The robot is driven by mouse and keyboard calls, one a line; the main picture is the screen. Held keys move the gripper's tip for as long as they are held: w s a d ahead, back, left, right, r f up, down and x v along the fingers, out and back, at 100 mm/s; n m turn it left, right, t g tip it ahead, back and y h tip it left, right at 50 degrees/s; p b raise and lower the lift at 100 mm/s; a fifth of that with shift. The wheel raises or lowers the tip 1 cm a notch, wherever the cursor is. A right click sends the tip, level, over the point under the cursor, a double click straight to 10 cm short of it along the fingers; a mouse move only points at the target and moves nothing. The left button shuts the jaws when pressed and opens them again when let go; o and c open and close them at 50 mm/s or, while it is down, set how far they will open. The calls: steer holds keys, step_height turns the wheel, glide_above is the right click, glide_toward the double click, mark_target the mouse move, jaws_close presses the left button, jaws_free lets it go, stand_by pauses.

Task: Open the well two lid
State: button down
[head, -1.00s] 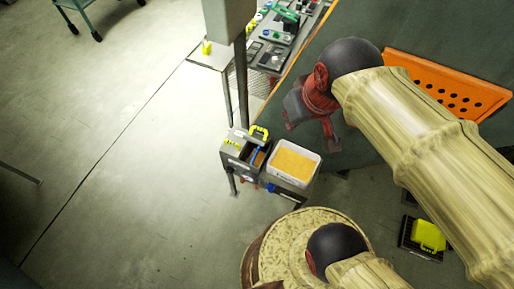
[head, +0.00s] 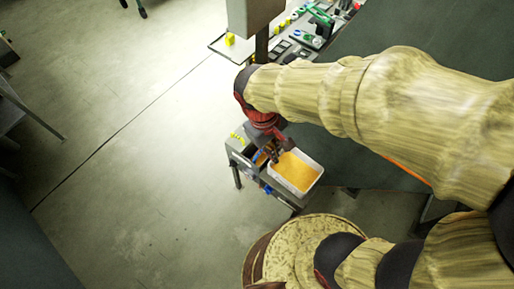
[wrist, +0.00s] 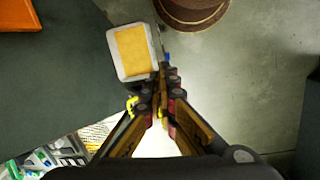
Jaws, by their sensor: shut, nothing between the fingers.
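A grey two-well box (head: 236,150) stands beside the white bin. Its top is largely hidden by my arm and gripper in the head view, so I cannot tell which lid is well two or whether it is open. A yellow handle (wrist: 131,104) shows just left of my fingers in the wrist view. My gripper (head: 281,150) is over the box, close to the bin's near-left rim. In the wrist view my gripper (wrist: 163,72) has its fingertips together with nothing held. I cannot tell whether it touches the box.
The white bin (head: 317,175) of yellow-orange material is right of the box; it also shows in the wrist view (wrist: 114,48). A dark green table (head: 385,178) lies to the right. A grey post (head: 261,48) stands behind.

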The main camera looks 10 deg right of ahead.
steer(key=w+a+f+n+t+h+b, duration=0.15)
steer(key=a+f+n+t+h, duration=0.35)
steer(key=f, duration=0.6)
steer(key=w+f+n+h, duration=0.25)
steer(key=f+n, duration=0.35)
steer(key=f, duration=0.5)
steer(key=w+a+f+n+t+h, duration=0.1)
steer(key=a+f+n+t+h, duration=0.25)
steer(key=f+n, duration=0.45)
steer(key=w+a+f+n+t, duration=0.1)
steer(key=w+a+f+t, duration=0.2)
steer(key=w+f+t, duration=0.1)
steer(key=shift+n+y, duration=0.3)
steer(key=w+d+b, duration=0.1)
steer(key=w+d, duration=0.1)
steer(key=w, duration=0.1)
steer(key=w+d+r, duration=0.1)
steer(key=w+d, duration=0.2)
steer(key=w+d+r+b, duration=0.1)
steer(key=w+d, duration=0.1)
steer(key=shift+w+d+r+b, duration=0.25)
steer(key=shift+w+d+b, duration=0.1)
steer(key=shift+w+d, duration=0.05)
steer(key=shift+w+d+r, duration=0.25)
steer(key=shift+w+r, duration=0.05)
steer(key=shift+r, duration=0.1)
steer(key=shift+r, duration=0.1)
steer(key=shift+w+d+r+g+y+p, duration=0.15)
steer(key=shift+r+g+y+p, duration=0.15)
steer(key=shift+p, duration=0.45)
